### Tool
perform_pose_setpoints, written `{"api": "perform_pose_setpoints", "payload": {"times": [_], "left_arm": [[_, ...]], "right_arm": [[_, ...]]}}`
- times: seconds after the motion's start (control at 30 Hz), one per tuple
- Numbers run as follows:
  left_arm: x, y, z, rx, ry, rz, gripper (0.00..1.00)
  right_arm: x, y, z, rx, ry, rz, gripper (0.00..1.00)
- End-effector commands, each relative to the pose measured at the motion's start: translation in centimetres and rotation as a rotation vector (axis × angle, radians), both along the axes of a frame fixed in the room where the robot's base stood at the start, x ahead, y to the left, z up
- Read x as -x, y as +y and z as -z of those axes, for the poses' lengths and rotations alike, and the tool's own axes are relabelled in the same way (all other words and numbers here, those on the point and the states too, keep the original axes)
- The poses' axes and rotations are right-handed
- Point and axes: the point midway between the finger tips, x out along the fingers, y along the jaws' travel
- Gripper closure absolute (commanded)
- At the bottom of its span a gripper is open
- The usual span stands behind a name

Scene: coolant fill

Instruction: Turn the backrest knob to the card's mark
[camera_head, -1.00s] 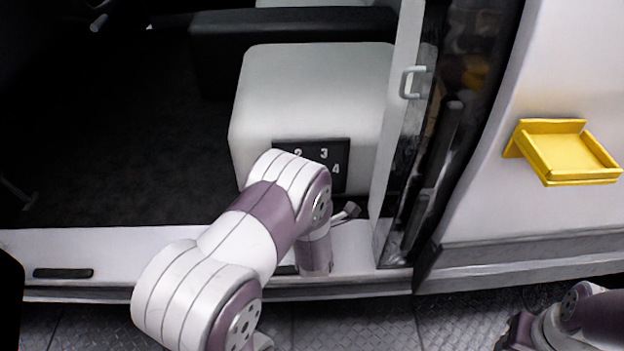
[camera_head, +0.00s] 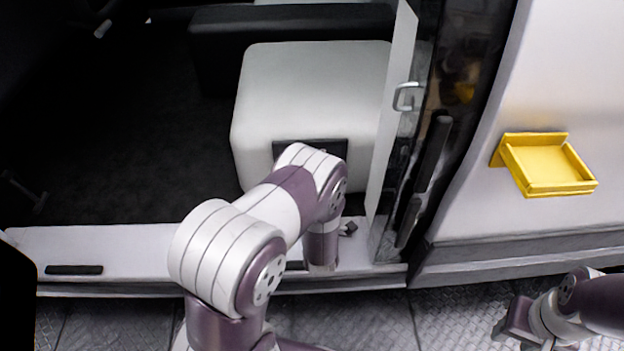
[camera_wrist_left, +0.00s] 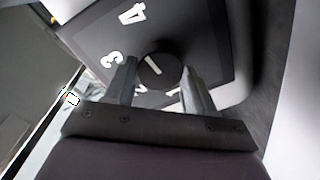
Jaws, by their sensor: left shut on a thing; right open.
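The backrest knob (camera_wrist_left: 160,71) is round and black with a white pointer line, in the middle of a dark dial plate (camera_wrist_left: 205,45) in the left wrist view. The numerals 4, 3, 2 and part of 1 show around it. My left gripper (camera_wrist_left: 159,66) has one finger on each side of the knob and is shut on it. In the head view the plate (camera_head: 290,149) is on the front of a pale seat (camera_head: 310,95), mostly behind my left arm. My right gripper (camera_head: 508,324) is open at the lower right, apart from everything. I see no card.
A pale door panel with a handle (camera_head: 405,97) stands just right of the seat. A yellow tray (camera_head: 550,166) is fixed to the white body wall at right. A pale sill (camera_head: 120,245) runs below the seat. The dark floor (camera_head: 110,140) left of it looks clear.

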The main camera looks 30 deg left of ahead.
Motion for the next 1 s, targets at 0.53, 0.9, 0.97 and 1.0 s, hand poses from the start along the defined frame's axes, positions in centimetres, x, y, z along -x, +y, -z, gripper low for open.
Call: {"api": "perform_pose_setpoints", "payload": {"times": [0.53,0.9,0.97,1.0], "left_arm": [[0.02,-0.04,0.13,-0.139,0.088,0.000,0.76],[0.03,-0.03,0.14,-0.141,0.090,0.001,0.76],[0.03,-0.03,0.13,-0.142,0.089,0.000,0.29],[0.02,-0.02,0.12,-0.142,0.089,0.000,0.20]], "right_arm": [[0.01,0.00,-0.81,0.000,0.000,0.000,0.57],[0.01,0.00,-0.81,0.000,0.000,0.000,0.57],[0.01,0.00,-0.81,0.000,0.000,0.000,0.57],[0.01,0.00,-0.81,0.000,0.000,0.000,0.57]]}}
